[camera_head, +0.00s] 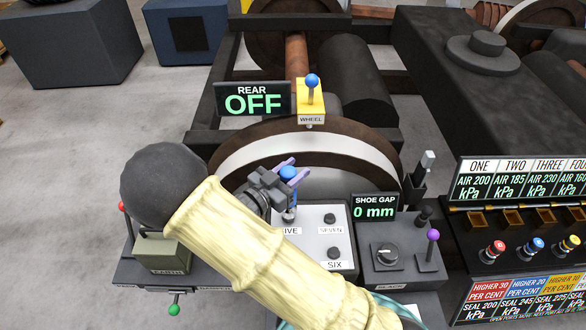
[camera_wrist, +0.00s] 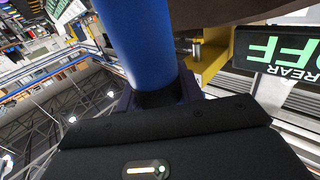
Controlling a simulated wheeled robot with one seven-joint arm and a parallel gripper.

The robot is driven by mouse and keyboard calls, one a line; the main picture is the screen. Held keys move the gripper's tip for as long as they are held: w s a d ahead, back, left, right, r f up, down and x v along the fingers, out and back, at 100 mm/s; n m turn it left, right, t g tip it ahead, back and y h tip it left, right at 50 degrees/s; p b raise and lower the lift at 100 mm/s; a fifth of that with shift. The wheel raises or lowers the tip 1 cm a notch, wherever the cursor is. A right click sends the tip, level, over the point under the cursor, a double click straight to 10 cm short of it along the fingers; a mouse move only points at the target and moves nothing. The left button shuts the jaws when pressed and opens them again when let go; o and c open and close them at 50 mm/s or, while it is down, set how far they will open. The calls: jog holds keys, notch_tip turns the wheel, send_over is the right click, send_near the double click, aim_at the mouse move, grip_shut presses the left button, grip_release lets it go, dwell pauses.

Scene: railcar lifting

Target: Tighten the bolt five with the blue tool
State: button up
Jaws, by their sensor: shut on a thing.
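A blue tool (camera_head: 288,173) is held upright in my gripper (camera_head: 285,176), above the light panel (camera_head: 318,216). The tool's lower end is at or just over bolt five, beside the label FIVE (camera_head: 289,231); whether it touches the bolt I cannot tell. In the wrist view the blue shaft (camera_wrist: 137,40) stands between my gripper's fingers (camera_wrist: 155,98), which are shut on it. Bolt five itself is hidden under the tool.
Bolts SEVEN (camera_head: 330,218) and SIX (camera_head: 334,253) are on the same panel. A yellow WHEEL lever box (camera_head: 311,103) and a REAR OFF display (camera_head: 252,98) stand behind. The SHOE GAP display (camera_head: 374,207) reads 0 mm, close on the right, above a dial and a purple-topped lever (camera_head: 432,235).

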jog(key=shift+w, duration=0.1)
jog(key=shift+s+a, duration=0.2)
dwell(0.4)
jog(key=shift+s+a, duration=0.1)
jog(key=shift+s, duration=0.15)
jog(key=shift+w+d+f, duration=0.15)
jog(key=shift+w+d, duration=0.05)
jog(key=shift+w, duration=0.05)
dwell(0.5)
jog(key=shift+s+f+b, duration=0.1)
jog(key=shift+f+b, duration=0.55)
jog(key=shift+f, duration=1.05)
dwell(3.4)
